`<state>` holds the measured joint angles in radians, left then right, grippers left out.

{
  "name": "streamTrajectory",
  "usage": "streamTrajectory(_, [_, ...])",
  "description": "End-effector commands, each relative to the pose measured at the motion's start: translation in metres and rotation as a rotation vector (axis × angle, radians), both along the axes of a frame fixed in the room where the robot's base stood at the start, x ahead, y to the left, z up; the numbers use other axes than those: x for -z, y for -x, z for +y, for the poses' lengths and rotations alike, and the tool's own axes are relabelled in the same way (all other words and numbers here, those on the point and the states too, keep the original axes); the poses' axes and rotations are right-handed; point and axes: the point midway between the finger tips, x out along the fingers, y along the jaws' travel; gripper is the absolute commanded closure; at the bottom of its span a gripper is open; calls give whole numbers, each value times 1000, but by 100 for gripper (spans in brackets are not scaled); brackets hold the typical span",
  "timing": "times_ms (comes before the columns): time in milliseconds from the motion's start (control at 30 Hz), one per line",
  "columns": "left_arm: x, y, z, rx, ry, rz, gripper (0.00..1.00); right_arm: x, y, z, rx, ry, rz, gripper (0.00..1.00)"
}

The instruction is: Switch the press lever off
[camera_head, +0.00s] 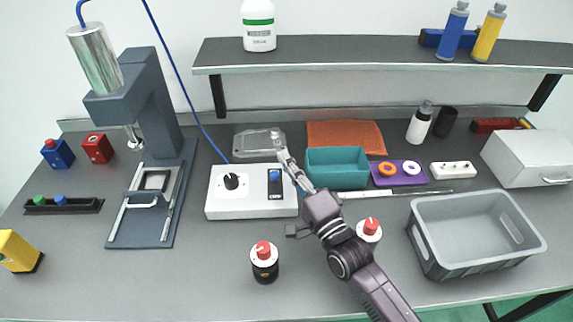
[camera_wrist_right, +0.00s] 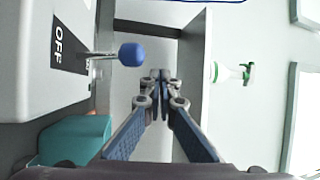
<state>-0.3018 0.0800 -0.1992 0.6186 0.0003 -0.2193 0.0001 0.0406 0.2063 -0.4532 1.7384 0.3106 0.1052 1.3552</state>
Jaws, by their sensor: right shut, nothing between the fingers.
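The press lever, a metal stem with a blue ball knob (camera_wrist_right: 131,54), sticks out of a white control box (camera_wrist_right: 75,85) in the right wrist view. A black plate beside its base reads OFF (camera_wrist_right: 59,42). In the head view the blue lever knob (camera_head: 275,174) shows on the right part of the white box (camera_head: 240,206), beside a black dial (camera_head: 231,181). My right gripper (camera_head: 281,152) is shut and empty, its tips just beyond the box's back right corner. In the right wrist view its closed fingertips (camera_wrist_right: 160,76) are apart from the knob. My left gripper is out of view.
A teal bin (camera_head: 337,167) stands right of the gripper, with a clear-lidded tray (camera_head: 258,143) behind. The grey press (camera_head: 152,105) stands left of the box. Red-topped cylinders (camera_head: 264,263) stand in front. A shelf (camera_head: 370,52) runs above the back.

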Motion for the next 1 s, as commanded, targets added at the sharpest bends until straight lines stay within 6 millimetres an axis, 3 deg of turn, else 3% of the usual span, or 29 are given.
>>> streamTrajectory(100, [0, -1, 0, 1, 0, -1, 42, -27, -2, 0, 0, -3, -4, 100])
streamTrajectory(333, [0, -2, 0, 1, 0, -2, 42, -61, -4, 0, 1, -2, -1, 100])
streamTrajectory(1000, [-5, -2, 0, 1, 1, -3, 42, -74, -5, 0, 1, 1, 2, 100])
